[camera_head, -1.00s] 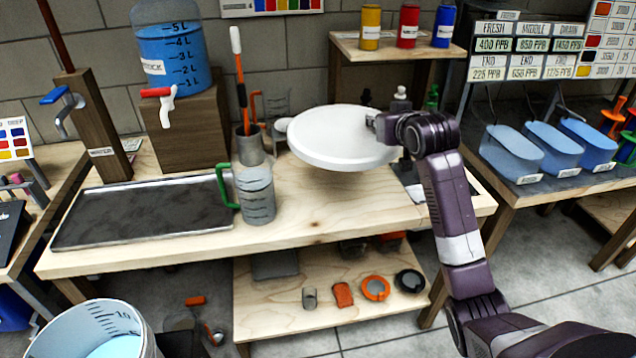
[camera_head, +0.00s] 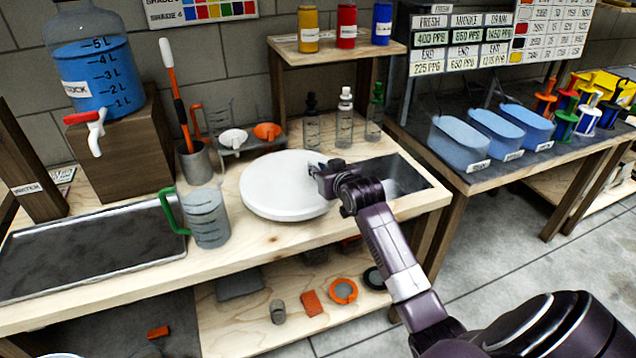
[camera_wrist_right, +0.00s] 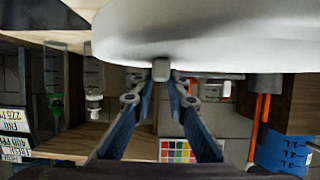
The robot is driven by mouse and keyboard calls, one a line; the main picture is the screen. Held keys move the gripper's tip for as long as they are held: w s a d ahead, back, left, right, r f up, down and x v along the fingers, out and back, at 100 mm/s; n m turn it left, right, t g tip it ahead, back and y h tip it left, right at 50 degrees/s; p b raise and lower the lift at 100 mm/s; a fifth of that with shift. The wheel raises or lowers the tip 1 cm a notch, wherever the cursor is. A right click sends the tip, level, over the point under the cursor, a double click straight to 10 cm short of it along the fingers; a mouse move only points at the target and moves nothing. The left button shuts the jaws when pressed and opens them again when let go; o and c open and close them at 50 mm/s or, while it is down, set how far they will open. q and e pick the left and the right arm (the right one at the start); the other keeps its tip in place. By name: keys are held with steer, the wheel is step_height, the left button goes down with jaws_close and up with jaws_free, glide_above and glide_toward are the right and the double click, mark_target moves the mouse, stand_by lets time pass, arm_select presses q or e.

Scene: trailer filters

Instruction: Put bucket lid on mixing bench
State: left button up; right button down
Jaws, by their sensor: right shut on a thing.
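The white round bucket lid (camera_head: 285,187) is at the mixing bench (camera_head: 262,239), over the bare wood between the green-handled jug and the dark inset panel. It looks level and low at the bench top; I cannot tell whether it touches. My right gripper (camera_head: 322,178) is shut on the lid's right edge. In the right wrist view the lid (camera_wrist_right: 200,35) fills the top, and the fingertips (camera_wrist_right: 161,70) meet at a small tab on its rim. My left gripper is not in view.
A measuring jug (camera_head: 207,217) stands left of the lid, near a dark tray (camera_head: 90,248). Behind are small bottles (camera_head: 345,118) and a rack with orange and white funnels (camera_head: 267,131). A blue water container (camera_head: 95,75) stands at back left. A lower shelf holds small parts.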

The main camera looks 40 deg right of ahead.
steer(key=shift+f, duration=0.35)
step_height(320, 180, down, 4)
steer(key=shift+r, duration=0.2)
steer(key=shift+f, duration=0.15)
steer(key=c, duration=1.9)
jaws_free()
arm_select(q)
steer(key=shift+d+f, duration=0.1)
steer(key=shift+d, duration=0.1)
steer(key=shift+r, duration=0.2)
arm_select(e)
steer(key=v, duration=1.2)
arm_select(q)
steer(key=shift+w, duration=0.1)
arm_select(e)
steer(key=shift+a, duration=0.1)
